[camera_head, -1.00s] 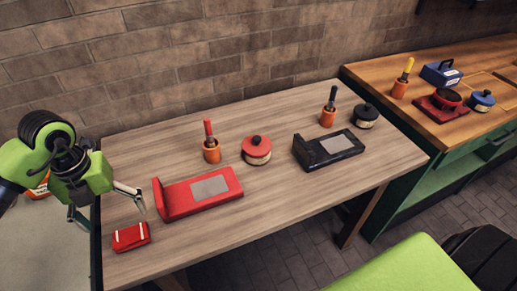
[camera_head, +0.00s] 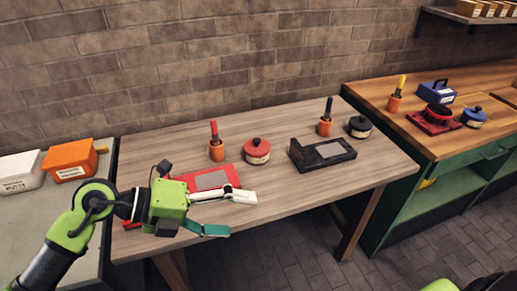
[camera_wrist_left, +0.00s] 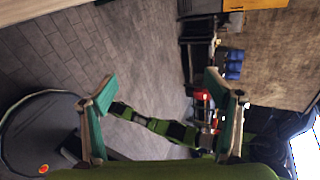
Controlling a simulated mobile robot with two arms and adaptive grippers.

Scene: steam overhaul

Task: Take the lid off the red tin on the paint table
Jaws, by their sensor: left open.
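The red tin (camera_head: 257,156) with its round red lid (camera_head: 256,145) and dark knob stands upright on the wooden paint table (camera_head: 290,205), just right of an orange cup (camera_head: 217,152) holding a red-handled brush. The lid sits on the tin. My left gripper (camera_head: 243,213) is open and empty, over the front part of the table, in front of the tin and apart from it. Its two fingers (camera_wrist_left: 160,105) show spread in the left wrist view, with floor between them; the tin cannot be made out there. My right gripper is not in view.
A red stand (camera_head: 215,179) lies partly behind my left gripper. A black stand (camera_head: 322,152), a cup with a black-handled brush (camera_head: 326,122) and a black-lidded tin (camera_head: 360,127) stand to the right. White (camera_head: 20,172) and orange (camera_head: 70,160) boxes sit on the left counter.

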